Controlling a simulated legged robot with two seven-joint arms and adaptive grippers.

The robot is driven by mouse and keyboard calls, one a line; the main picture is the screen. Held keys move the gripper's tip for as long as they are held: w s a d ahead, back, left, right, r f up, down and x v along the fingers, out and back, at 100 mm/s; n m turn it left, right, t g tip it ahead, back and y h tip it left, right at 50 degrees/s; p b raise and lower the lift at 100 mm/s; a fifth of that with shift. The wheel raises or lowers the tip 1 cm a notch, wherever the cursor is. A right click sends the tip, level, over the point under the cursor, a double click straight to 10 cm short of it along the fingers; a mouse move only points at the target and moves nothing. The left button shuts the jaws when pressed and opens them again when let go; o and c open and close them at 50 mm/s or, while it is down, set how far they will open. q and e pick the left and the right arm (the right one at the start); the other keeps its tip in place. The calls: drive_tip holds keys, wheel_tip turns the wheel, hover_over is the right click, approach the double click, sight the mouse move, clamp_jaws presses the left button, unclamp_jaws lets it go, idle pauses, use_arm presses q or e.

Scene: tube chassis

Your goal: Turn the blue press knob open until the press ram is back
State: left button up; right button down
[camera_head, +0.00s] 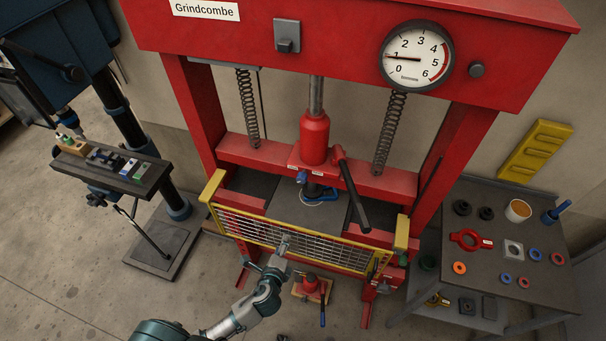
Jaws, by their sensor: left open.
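The red press (200,110) stands upright in the middle. Its red cylinder (314,138) hangs in the centre, with a small blue press knob (302,178) at its lower left. The dark press ram (314,188) shows only in part below the cylinder, close above a blue-handled part on the bed. My left gripper (267,254) is open and empty at the front of the yellow mesh guard, below and left of the knob and apart from it. My right gripper is not in view.
The yellow-framed mesh guard (232,225) spans the press front. A black-gripped lever (352,195) slants down right of the cylinder. The gauge (416,57) needle points near 1. A side table (485,270) with rings and a cup stands right; a loaded tool shelf (150,180) stands left.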

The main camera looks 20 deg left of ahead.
sight(301, 182)
use_arm(q)
wheel_tip(301, 182, up, 17)
drive_tip(key=s+d+m+t+h, duration=0.1)
drive_tip(key=s+d+m+t, duration=0.15)
drive_tip(key=m+t, duration=0.3)
drive_tip(key=shift+m+g, duration=0.35)
drive_tip(key=w+p, duration=0.1)
drive_tip(key=w, duration=0.7)
drive_tip(key=w+p, duration=0.2)
drive_tip(key=w, duration=0.7)
drive_tip(key=shift+w+r, duration=0.2)
drive_tip(key=shift+w, duration=0.05)
drive_tip(key=shift+w+a, duration=0.1)
drive_tip(key=shift+w, duration=0.2)
clamp_jaws()
